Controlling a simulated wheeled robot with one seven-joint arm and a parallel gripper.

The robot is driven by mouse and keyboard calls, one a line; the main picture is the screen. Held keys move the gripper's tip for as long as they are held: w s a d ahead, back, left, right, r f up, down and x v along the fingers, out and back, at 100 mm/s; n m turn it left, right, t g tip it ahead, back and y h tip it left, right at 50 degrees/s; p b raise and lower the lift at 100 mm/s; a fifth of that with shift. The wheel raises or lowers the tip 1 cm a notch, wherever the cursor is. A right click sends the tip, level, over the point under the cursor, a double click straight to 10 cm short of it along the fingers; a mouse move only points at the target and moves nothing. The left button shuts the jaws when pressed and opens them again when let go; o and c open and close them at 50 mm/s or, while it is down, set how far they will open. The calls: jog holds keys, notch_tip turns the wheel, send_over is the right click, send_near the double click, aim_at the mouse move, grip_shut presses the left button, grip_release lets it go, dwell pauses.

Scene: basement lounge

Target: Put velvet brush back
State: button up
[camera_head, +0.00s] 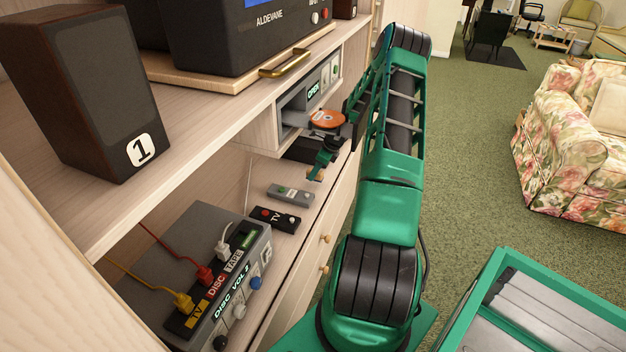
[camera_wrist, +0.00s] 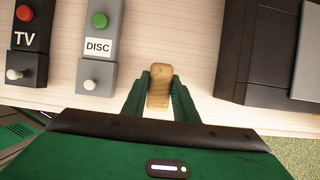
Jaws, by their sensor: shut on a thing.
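My gripper (camera_wrist: 160,88) is shut on a small tan wooden-looking piece, which I take to be the velvet brush (camera_wrist: 159,86). The piece stands out between the two green fingertips, over or on the pale shelf; I cannot tell if it touches the wood. In the head view my gripper (camera_head: 323,165) is low over the shelf's front edge, and the tan piece (camera_head: 316,174) shows at its tips. Any velvet face of the brush is hidden.
A grey remote marked DISC (camera_wrist: 98,50) and a black TV remote (camera_wrist: 30,40) lie left of my gripper. A black box (camera_wrist: 258,50) is at right. Above, an orange disc (camera_head: 327,119) sits by the open slot marked OPEN. A grey switch box (camera_head: 215,275) with cables stands nearer.

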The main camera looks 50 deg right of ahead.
jog(key=shift+f, duration=1.5)
jog(key=o, duration=1)
jog(key=shift+f, duration=0.1)
jog(key=shift+o, duration=0.2)
jog(key=v, duration=1.2)
jog(key=shift+s, duration=0.1)
